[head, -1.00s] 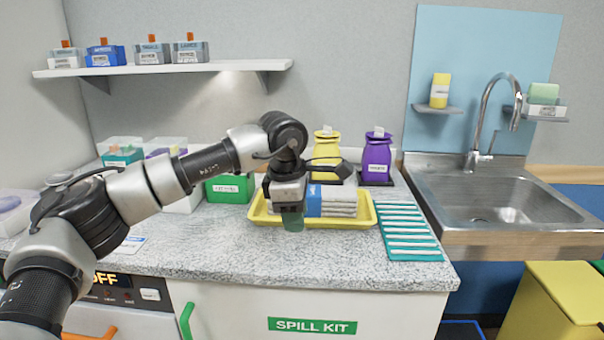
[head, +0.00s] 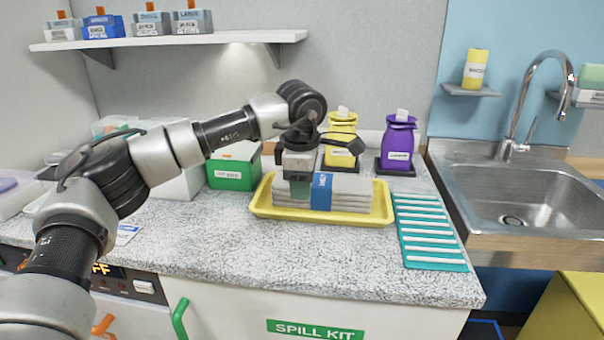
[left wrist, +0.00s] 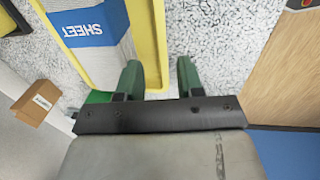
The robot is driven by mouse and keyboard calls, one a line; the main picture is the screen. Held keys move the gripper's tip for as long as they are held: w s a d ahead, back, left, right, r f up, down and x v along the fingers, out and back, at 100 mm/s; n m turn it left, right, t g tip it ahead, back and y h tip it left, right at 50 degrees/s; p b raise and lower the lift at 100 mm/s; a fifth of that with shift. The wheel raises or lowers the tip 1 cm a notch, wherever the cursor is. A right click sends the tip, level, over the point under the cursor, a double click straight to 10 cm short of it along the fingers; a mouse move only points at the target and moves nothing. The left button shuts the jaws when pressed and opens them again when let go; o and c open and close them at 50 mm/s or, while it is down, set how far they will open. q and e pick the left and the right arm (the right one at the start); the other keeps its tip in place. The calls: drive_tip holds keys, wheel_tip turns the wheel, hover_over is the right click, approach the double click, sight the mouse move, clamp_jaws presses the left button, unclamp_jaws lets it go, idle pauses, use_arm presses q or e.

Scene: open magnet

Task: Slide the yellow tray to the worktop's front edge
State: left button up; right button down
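The yellow tray (head: 318,218) sits on the worktop, set back from the front edge. Stacked grey sheets (head: 352,190) with a blue band lie in it; the wrist view shows the band marked SHEET (left wrist: 82,30). My left gripper (head: 299,190) points down at the tray's front side, overlapping the sheets in the head view. In the left wrist view its two green fingers (left wrist: 160,78) are apart, and the tray's yellow rim (left wrist: 154,40) runs into the gap between them. I cannot tell how far above the rim they are. My right gripper is not in view.
A teal striped mat (head: 428,232) lies right of the tray. Yellow (head: 340,140) and purple (head: 398,147) containers and a green box (head: 234,172) stand behind. The speckled worktop (head: 290,258) before the tray is clear. The sink (head: 510,190) is at the right.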

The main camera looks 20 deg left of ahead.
use_arm(q)
drive_tip(key=f, duration=0.5)
drive_tip(key=w+f, duration=0.1)
drive_tip(key=f, duration=0.2)
drive_tip(key=shift+w+a+f, duration=0.1)
drive_tip(key=shift+a+f, duration=0.05)
drive_tip(key=shift+f, duration=0.05)
drive_tip(key=shift+c, duration=0.2)
clamp_jaws()
